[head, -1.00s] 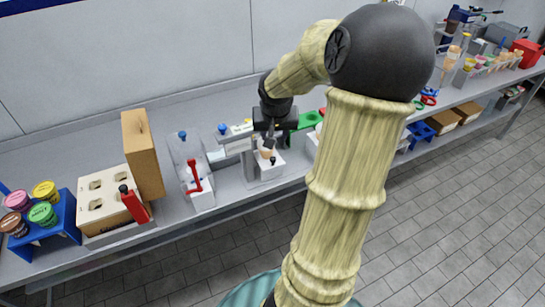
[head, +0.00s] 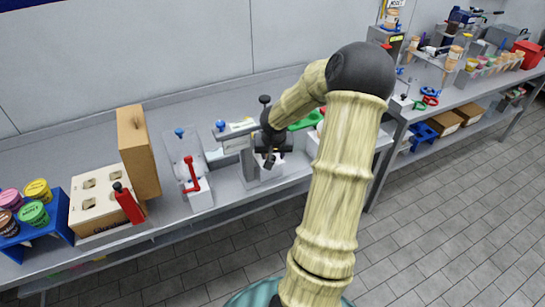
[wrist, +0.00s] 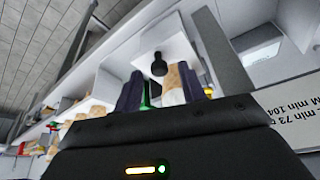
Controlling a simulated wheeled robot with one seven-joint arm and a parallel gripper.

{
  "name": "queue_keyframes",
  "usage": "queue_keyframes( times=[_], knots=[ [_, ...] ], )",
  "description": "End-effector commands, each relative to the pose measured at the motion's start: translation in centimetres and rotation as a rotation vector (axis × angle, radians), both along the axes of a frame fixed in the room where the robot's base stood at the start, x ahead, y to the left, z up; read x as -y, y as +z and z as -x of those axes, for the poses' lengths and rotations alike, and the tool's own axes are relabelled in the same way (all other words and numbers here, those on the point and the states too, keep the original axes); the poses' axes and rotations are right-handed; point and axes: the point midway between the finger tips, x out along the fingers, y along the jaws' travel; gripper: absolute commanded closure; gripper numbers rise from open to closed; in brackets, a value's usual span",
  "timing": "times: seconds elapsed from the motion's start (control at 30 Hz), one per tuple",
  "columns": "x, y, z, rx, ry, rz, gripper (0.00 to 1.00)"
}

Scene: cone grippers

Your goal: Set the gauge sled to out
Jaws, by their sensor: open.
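The gauge (head: 236,144) is a grey and white fixture on the bench, left of my gripper, with a blue knob and a label plate. Its printed label (wrist: 292,100) shows at the right of the wrist view. A black knob (wrist: 158,66) on a white block stands beyond my fingertips in the wrist view. I cannot tell for certain whether it belongs to the sled. My gripper (head: 268,160) is open, low over the white block in front of the gauge. A tan and white piece, perhaps a cone (wrist: 174,86), shows between the fingers (wrist: 162,90). The sled's setting is not readable.
Left along the bench are a clear-sided unit with a red handle (head: 191,176), a cardboard box (head: 137,152), a holed carton (head: 95,205) and a blue rack of tubs (head: 38,215). A green item (head: 305,122) lies behind my arm. Floor in front is clear.

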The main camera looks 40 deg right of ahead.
Motion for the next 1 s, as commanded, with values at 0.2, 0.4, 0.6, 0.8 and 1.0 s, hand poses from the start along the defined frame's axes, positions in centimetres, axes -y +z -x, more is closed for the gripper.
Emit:
queue_keyframes(
  times=[0.2,0.4,0.6,0.8,1.0],
  knots=[
    [0.2,-0.7,-0.2,0.0,0.0,0.0,0.59],
    [0.2,-0.7,-0.2,0.0,0.0,0.0,0.67],
    [0.2,-0.7,-0.2,0.0,0.0,0.0,1.0],
    [0.3,-0.6,-0.2,-0.001,0.0,0.001,1.0],
    [2.2,-0.5,0.2,-0.001,-0.002,0.0,1.0]
  ],
)
